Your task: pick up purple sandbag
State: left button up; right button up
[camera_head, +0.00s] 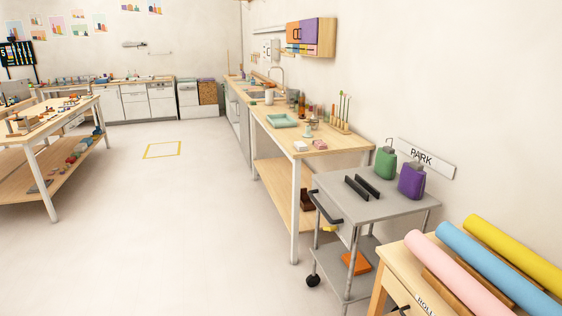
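A purple sandbag (412,180) stands upright on the right part of a grey cart's top (345,187), close to the wall. A green sandbag (385,163) of similar shape stands behind it to the left, a small gap apart. Two dark parallel bars (357,188) lie on the cart top to the left of the bags. Neither of my grippers shows in the head view.
The cart has a dark handle (326,207) on its left and an orange item (356,263) on its lower shelf. A wooden stand with pink, blue and yellow rolls (475,254) is at the front right. A long workbench (318,132) is behind the cart. Open floor (170,220) lies left.

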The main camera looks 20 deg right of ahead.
aim_at(412, 181)
jog(key=i+z, duration=0.3)
jog(key=i, duration=0.2)
jog(key=i+j+z, duration=0.65)
jog(key=i, duration=0.25)
jog(key=l, duration=0.1)
